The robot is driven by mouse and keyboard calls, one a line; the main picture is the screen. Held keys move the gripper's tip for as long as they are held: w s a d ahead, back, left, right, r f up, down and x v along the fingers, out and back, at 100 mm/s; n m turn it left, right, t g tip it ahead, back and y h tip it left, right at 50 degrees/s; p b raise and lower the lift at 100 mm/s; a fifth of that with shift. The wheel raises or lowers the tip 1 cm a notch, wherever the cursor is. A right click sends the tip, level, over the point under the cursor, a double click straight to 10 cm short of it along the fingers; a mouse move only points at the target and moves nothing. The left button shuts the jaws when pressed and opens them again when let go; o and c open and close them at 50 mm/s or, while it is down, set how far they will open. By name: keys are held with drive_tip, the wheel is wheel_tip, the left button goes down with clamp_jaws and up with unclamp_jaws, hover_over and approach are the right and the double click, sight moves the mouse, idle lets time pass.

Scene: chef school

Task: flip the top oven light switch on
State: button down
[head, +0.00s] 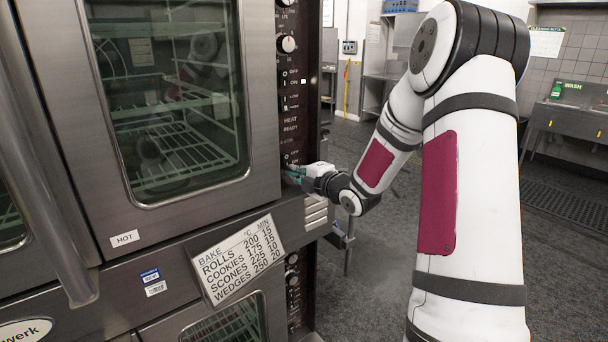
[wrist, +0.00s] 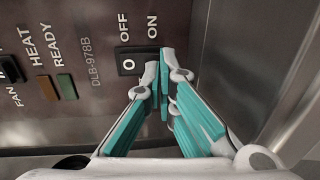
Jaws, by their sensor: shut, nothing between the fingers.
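The top oven's dark control panel (wrist: 60,90) fills the left of the wrist view. A black rocker switch (wrist: 129,65) with a white O sits beside the OFF and ON labels; no "light" label is readable. My gripper (wrist: 165,62) is shut and empty, with teal finger pads. Its tips overlap the ON-side end of the rocker and hide it; I cannot tell whether they touch. In the head view, my gripper (head: 291,173) is at the low end of the panel (head: 291,85), just right of the oven door.
Wrist view: a fan switch (wrist: 10,69) and heat and ready indicators (wrist: 54,88) are left of the rocker. A metal surface (wrist: 265,60) stands close right. Head view: the glass oven door (head: 170,95) is shut, with a bake chart (head: 239,260) below. Open floor (head: 375,270) lies right.

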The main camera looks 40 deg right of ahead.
drive_tip(key=shift+w, duration=0.3)
drive_tip(key=shift+w+f, duration=0.1)
drive_tip(key=shift+w+a+f+b, duration=0.15)
drive_tip(key=shift+w+b, duration=0.2)
drive_tip(key=shift+b, duration=0.2)
drive_tip(key=shift+s, duration=0.1)
